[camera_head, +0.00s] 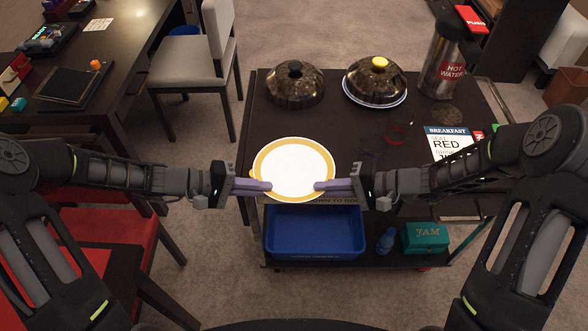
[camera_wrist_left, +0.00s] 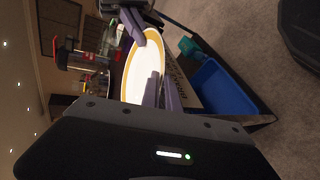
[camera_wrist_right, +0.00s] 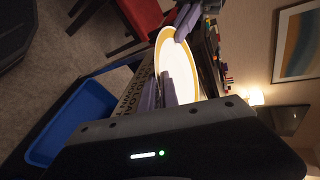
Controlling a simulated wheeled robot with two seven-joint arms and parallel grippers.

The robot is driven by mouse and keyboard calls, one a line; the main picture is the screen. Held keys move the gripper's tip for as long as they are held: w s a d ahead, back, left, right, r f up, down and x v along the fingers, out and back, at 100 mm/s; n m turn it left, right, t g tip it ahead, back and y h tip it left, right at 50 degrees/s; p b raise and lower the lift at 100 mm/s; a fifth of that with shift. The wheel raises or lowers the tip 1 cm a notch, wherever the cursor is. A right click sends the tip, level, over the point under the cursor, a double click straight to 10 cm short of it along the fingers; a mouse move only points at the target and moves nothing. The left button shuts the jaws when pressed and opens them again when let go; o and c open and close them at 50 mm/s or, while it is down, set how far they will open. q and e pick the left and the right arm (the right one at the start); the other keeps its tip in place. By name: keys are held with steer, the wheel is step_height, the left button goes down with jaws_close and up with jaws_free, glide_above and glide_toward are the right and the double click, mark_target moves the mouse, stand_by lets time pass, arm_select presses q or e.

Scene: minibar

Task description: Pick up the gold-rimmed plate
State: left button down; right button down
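The gold-rimmed plate (camera_head: 293,166), white with a yellow-gold band, is over the front part of the dark cart's top. My left gripper (camera_head: 262,186) is at its left edge and my right gripper (camera_head: 327,186) at its right edge. The plate also shows in the left wrist view (camera_wrist_left: 146,62) and the right wrist view (camera_wrist_right: 178,70). In each wrist view, the near fingers lie close together with the rim between them, and both grippers look shut on it. A gap under the plate cannot be made out clearly.
Two domed covers (camera_head: 295,84) (camera_head: 376,80) stand behind the plate on the cart (camera_head: 335,109). A hot water flask (camera_head: 439,66) and a breakfast card (camera_head: 449,143) are to the right. A blue bin (camera_head: 315,232), a bottle (camera_head: 386,241) and a green box (camera_head: 425,238) sit on the lower shelf.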

steer(key=shift+r, duration=0.1)
step_height(320, 180, up, 5)
steer(key=p, duration=0.5)
